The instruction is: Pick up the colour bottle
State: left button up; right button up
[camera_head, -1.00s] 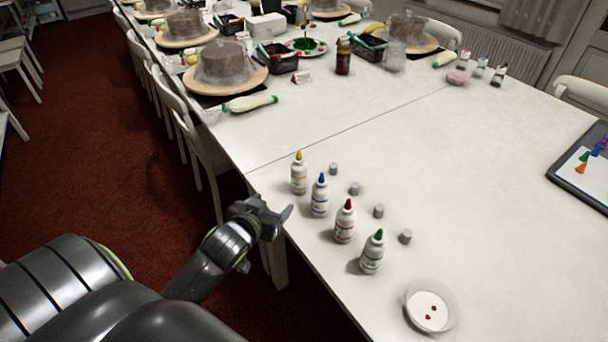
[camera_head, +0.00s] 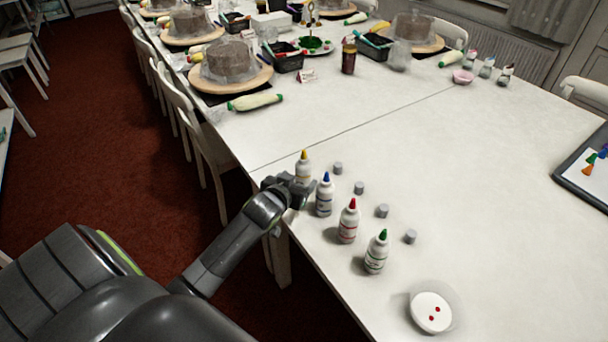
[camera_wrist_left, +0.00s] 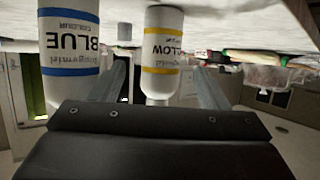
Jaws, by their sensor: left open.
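Four white colour bottles stand in a row on the white table: yellow-tipped (camera_head: 303,163), blue-tipped (camera_head: 325,198), red-tipped (camera_head: 348,224) and green-tipped (camera_head: 376,255). My left gripper (camera_head: 298,187) is at the table edge by the yellow bottle and hides its lower part. In the left wrist view the picture is upside down. There the yellow bottle (camera_wrist_left: 162,50) shows between the two open fingers (camera_wrist_left: 160,80), with no clear contact visible. The blue bottle (camera_wrist_left: 70,45) stands outside the left finger. My right gripper is not in view.
Small grey caps (camera_head: 360,188) lie in a row right of the bottles. A white bowl (camera_head: 431,312) with red dots stands nearby. A dark tray (camera_head: 565,175) is at the right. The middle is clear.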

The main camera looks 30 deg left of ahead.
aim_at(301, 176)
pick_arm(q)
jog(key=shift+x, duration=2.6)
jog(key=shift+w+r, duration=0.1)
jog(key=shift+r, duration=0.05)
jog(key=c, duration=0.8)
